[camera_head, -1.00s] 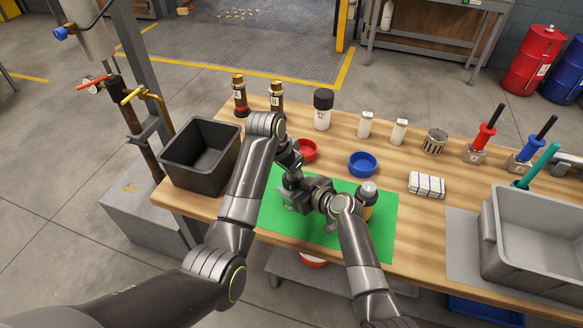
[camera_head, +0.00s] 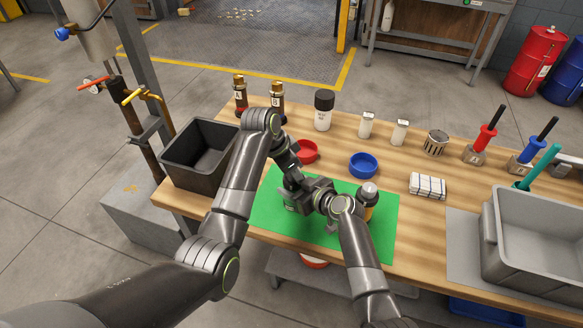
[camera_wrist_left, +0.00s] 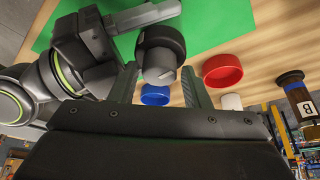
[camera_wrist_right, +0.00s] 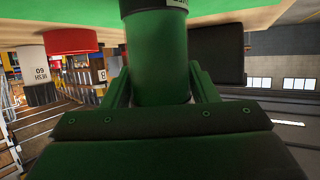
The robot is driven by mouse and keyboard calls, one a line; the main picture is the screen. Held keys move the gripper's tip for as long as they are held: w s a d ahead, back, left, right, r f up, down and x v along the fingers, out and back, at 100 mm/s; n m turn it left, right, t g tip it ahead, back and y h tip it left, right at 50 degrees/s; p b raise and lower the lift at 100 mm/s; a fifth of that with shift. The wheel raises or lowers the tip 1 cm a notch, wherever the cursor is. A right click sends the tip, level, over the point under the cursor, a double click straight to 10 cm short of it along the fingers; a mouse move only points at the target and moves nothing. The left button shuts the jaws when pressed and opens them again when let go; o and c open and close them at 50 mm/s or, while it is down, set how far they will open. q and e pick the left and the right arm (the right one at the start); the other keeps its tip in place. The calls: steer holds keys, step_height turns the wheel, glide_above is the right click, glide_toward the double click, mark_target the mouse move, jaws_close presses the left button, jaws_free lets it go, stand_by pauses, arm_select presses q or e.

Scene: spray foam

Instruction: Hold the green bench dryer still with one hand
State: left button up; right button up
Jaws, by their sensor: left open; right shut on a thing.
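The green bench dryer (camera_wrist_right: 158,55) fills the middle of the right wrist view as an upright-looking green cylinder. My right gripper (camera_wrist_right: 161,82) is shut on its body, one finger on each side. In the head view the dryer (camera_head: 291,207) stands on the green mat (camera_head: 370,240), mostly hidden by my grippers. A dark round cap with a grey knob (camera_wrist_left: 160,62), apparently the dryer's top, shows in the left wrist view. My left gripper (camera_wrist_left: 160,88) is open, with its fingers either side of the knob; I cannot tell whether they touch it.
A red dish (camera_head: 307,152) and a blue dish (camera_head: 363,165) lie behind. A black bin (camera_head: 170,172) stands left, a grey tub (camera_head: 535,262) right. A folded cloth (camera_head: 428,185) lies between.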

arm_select(q)
steer(key=v, duration=1.2)
arm_select(e)
steer(key=o, duration=1.2)
steer(key=shift+o, duration=0.2)
